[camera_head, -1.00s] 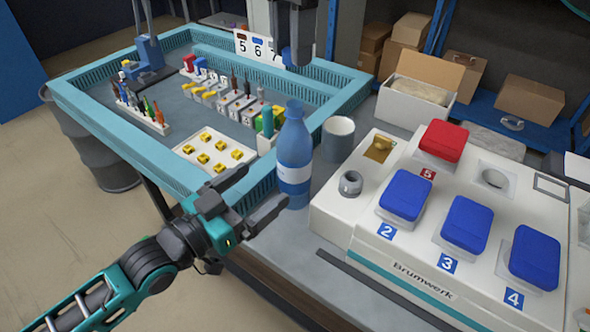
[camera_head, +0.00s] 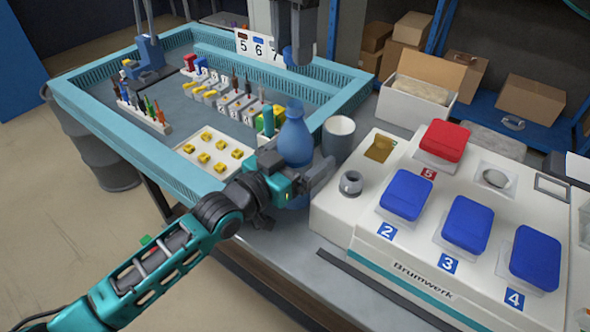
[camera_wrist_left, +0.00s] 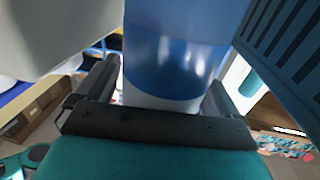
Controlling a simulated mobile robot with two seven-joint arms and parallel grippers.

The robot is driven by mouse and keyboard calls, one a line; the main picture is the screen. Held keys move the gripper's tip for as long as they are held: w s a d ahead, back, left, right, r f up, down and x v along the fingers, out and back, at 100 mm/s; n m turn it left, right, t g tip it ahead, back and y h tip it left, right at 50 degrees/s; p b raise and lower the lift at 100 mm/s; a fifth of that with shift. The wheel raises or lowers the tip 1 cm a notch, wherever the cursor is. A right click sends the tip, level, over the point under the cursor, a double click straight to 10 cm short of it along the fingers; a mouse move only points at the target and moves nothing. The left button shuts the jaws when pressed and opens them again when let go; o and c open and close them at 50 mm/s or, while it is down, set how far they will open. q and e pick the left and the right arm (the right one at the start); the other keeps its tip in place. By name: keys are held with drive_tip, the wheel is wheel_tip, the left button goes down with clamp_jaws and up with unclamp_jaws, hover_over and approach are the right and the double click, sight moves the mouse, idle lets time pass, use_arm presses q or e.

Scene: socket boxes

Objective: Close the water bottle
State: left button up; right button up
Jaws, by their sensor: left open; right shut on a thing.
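The blue water bottle (camera_head: 295,138) stands upright on the grey surface beside the teal-rimmed tray, its neck bare. My left gripper (camera_head: 298,170) is open, with its fingers on either side of the bottle body, and hides the label area. In the left wrist view the bottle (camera_wrist_left: 175,60) fills the space between the two fingers (camera_wrist_left: 160,90); I cannot tell whether they touch it. The cap is apart from the bottle.
A white cup (camera_head: 338,135) stands close right of the bottle. The white Brumwerk box (camera_head: 370,225) with blue and red lids fills the right side. The teal tray (camera_head: 120,150) holds blocks, tools and a plate of yellow pieces.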

use_arm(q)
drive_tip(key=shift+c, duration=0.3)
drive_tip(key=c, duration=1.4)
drive_tip(key=shift+c, duration=0.2)
use_arm(e)
drive_tip(key=shift+f, duration=2.5)
drive_tip(key=shift+f, duration=0.9)
drive_tip(key=shift+f, duration=0.5)
